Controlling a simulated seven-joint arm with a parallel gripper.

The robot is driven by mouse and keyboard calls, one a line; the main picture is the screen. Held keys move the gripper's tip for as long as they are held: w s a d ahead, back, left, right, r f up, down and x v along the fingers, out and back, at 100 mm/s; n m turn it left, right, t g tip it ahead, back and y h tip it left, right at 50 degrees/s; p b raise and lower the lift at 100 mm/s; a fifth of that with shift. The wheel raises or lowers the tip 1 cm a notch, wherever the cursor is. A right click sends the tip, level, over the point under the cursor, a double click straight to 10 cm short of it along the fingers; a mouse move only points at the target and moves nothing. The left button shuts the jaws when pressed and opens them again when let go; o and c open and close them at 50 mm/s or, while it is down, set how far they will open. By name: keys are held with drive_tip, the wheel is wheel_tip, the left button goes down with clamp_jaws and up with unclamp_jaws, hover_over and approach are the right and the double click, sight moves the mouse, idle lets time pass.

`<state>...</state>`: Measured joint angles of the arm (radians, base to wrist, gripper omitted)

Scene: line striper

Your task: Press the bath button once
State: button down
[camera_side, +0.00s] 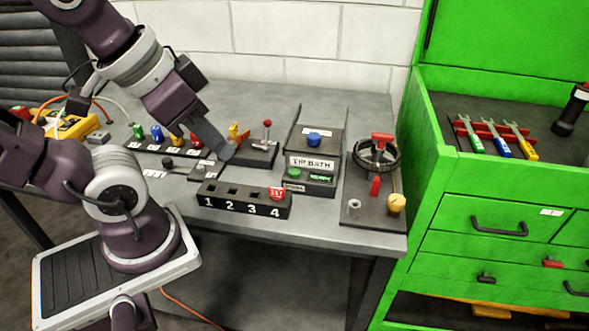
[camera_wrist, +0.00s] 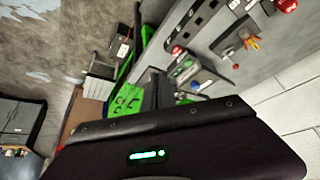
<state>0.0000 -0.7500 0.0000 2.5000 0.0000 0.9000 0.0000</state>
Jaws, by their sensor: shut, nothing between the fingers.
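The bath box, labelled "TIP BATH" (camera_side: 313,163), is a dark box on the grey bench. A blue domed button (camera_side: 314,138) sits on its top, and green labels or lights (camera_side: 320,177) show on its low front. The blue button also shows in the wrist view (camera_wrist: 195,86). My gripper (camera_side: 227,154) is shut and empty. It points down to the right, to the left of the bath box and close to the lever block, clearly apart from the blue button. Whether its tip touches anything below cannot be told.
A lever block with a red knob (camera_side: 267,124) stands between my gripper and the bath box. A valve-wheel board (camera_side: 375,190) is to the right, and a green cabinet (camera_side: 490,190) beyond.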

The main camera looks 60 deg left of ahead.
idle(0.3)
drive_tip(key=w+a+r+m+t+y, duration=0.2)
drive_tip(key=w+a+r+t+y, duration=0.15)
drive_tip(key=w+a, duration=0.7)
drive_tip(key=m+g+h, duration=0.2)
drive_tip(key=m+h, duration=0.8)
drive_tip(key=m, duration=0.5)
hover_over(290, 171)
wheel_tip(290, 171, down, 11)
drive_tip(key=shift+y, duration=0.25)
drive_tip(key=shift+f, duration=4.35)
